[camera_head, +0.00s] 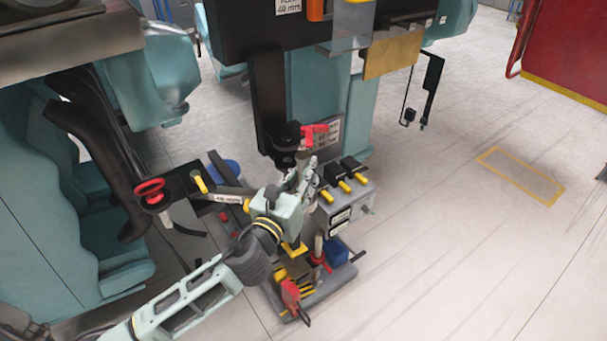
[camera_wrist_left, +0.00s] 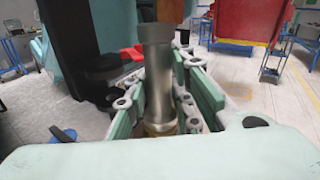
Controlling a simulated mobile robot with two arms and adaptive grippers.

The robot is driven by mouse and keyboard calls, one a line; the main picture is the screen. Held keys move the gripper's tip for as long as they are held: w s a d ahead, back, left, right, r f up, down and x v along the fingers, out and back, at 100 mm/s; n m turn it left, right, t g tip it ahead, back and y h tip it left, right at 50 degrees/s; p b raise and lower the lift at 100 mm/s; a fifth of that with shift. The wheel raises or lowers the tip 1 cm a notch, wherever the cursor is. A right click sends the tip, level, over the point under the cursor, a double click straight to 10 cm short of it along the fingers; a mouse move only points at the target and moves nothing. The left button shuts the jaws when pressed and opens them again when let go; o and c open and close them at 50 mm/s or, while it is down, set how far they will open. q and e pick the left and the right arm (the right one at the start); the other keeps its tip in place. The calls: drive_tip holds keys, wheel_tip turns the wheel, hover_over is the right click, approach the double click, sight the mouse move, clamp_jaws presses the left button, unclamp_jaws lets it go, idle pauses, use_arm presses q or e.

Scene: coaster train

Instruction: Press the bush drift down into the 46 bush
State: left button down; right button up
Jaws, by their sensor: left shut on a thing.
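My left gripper (camera_head: 304,178) is shut on a metal cylinder, which I take to be the bush drift (camera_wrist_left: 159,80). In the left wrist view the drift stands upright between the finger pads, with a wider dark grey collar at its top. The left gripper also shows in that view (camera_wrist_left: 160,100). In the head view the gripper is beside a dark round fitting (camera_head: 286,134) with a red part, low on the teal and black machine. I cannot tell the 46 bush apart in either view. My right gripper is not seen.
A grey box with black and yellow handles (camera_head: 345,190) stands right of the gripper. A cart tray (camera_head: 318,292) with red, yellow and blue items is below. A red handwheel (camera_head: 150,190) is at the left. The floor (camera_head: 470,230) to the right is clear.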

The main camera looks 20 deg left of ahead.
use_arm(q)
drive_tip(key=shift+s+f, duration=0.1)
drive_tip(key=shift+f, duration=0.3)
drive_tip(key=c, duration=1.9)
unclamp_jaws()
drive_tip(key=o, duration=0.5)
drive_tip(key=shift+c, duration=0.2)
drive_tip(key=shift+r, duration=0.1)
drive_tip(key=s+a, duration=0.1)
drive_tip(key=s, duration=1)
drive_tip(key=shift+s+a, duration=0.25)
drive_tip(key=shift+s, duration=0.15)
